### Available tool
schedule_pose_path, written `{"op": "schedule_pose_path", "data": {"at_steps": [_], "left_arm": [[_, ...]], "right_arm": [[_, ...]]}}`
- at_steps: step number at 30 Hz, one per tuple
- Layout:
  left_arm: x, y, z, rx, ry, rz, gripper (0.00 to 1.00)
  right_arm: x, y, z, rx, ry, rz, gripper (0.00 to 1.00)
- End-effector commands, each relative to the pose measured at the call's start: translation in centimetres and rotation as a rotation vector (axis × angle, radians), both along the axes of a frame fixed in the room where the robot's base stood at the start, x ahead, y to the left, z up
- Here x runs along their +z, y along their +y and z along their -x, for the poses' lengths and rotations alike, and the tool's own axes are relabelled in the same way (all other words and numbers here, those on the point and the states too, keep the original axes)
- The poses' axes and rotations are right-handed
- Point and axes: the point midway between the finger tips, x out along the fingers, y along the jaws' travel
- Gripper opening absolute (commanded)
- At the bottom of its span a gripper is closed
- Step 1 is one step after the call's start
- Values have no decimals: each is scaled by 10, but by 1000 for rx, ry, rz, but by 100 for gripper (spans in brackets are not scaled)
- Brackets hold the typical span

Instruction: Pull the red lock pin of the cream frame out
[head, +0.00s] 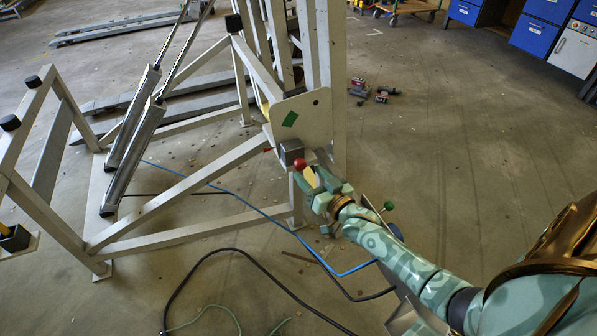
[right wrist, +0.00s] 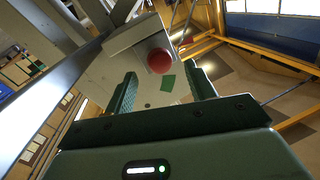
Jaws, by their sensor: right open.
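The red ball knob of the lock pin (head: 299,163) sticks out of a grey block (head: 291,150) on a cream plate (head: 301,118) of the cream frame. In the right wrist view the red knob (right wrist: 160,61) shows between and beyond the two green fingers. My right gripper (head: 312,177) is open and empty, just in front of the knob. In the right wrist view its fingers (right wrist: 162,92) stand apart on either side of the line to the knob. I cannot tell whether either finger touches it. The pin's shaft is hidden. My left gripper is not in view.
The cream frame's sloping beam (head: 185,200) runs to the lower left. Two grey cylinders (head: 133,145) lean on the left. A blue hose (head: 300,240) and black cable (head: 200,262) lie on the floor. A green knob (head: 388,206) shows beside my right arm.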

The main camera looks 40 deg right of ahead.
Motion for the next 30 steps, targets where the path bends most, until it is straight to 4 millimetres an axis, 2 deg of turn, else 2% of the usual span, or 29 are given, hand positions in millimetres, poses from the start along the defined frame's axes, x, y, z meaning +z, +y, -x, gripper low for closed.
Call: {"op": "schedule_pose_path", "data": {"at_steps": [1, 3, 7, 12, 18, 20, 24, 30], "left_arm": [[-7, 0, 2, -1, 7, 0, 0], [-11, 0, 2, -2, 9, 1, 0], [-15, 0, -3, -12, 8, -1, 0], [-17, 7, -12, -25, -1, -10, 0], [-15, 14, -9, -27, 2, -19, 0], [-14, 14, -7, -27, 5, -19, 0], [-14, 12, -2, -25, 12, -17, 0], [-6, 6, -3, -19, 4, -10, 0]], "right_arm": [[-6, -1, -11, 0, 4, 0, 55], [-5, -1, -22, 0, 5, 0, 55], [-3, -1, -38, 0, 5, 1, 55], [-1, -2, -45, 0, 5, 0, 55], [0, -2, -45, 0, 4, 0, 55], [0, -2, -45, 0, 4, 0, 41], [0, -2, -45, 0, 4, 0, 2], [4, 0, -36, 0, 4, 0, 0]]}}
